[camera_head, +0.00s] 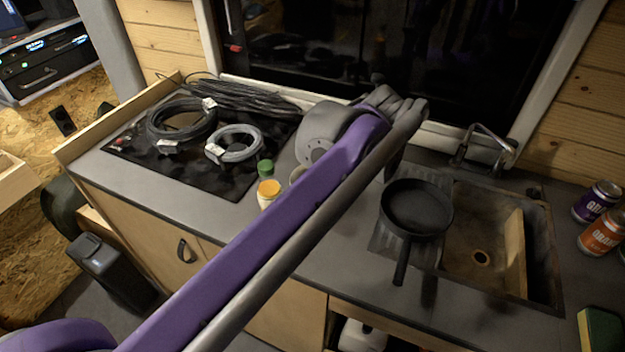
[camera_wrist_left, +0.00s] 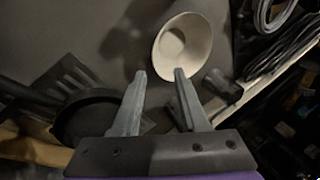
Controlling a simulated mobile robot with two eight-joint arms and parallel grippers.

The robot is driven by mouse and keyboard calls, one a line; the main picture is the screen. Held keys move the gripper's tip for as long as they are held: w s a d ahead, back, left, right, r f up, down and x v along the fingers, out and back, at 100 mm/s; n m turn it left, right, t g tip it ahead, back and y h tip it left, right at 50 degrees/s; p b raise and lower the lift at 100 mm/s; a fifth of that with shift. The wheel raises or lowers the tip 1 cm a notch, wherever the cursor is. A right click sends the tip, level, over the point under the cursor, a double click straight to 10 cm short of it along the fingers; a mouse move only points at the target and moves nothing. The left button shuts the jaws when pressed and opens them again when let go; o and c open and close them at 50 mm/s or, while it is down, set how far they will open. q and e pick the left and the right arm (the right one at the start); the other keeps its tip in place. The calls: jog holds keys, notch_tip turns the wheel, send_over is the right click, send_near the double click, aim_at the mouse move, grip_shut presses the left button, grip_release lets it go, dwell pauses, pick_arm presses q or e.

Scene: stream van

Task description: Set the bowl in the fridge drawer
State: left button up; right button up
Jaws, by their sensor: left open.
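A cream bowl (camera_wrist_left: 183,42) stands upright on the grey counter, just beyond my left fingertips in the left wrist view. In the head view only a sliver of what seems its rim (camera_head: 297,173) shows; my purple left arm hides the rest. My left gripper (camera_wrist_left: 160,74) is open and empty, its fingers pointing toward the bowl without visibly touching it. In the head view the gripper is largely hidden behind my wrist. I cannot identify the fridge drawer. My right gripper is not in view.
A black pan (camera_head: 416,207) lies right of my arm, beside the sink (camera_head: 482,257). Cable coils (camera_head: 181,119) cover the black hob. A yellow-lidded jar (camera_head: 268,194) and green-lidded jar (camera_head: 265,168) stand left of my arm. Cans (camera_head: 603,230) stand far right. The window is behind.

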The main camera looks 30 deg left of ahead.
pick_arm(q)
jog(key=x, duration=0.4)
jog(key=shift+s+d, duration=0.1)
jog(key=shift+b+x, duration=0.65)
jog(key=shift+x, duration=2.5)
jog(key=shift+c, duration=0.2)
grip_shut()
jog(key=shift+s, duration=0.1)
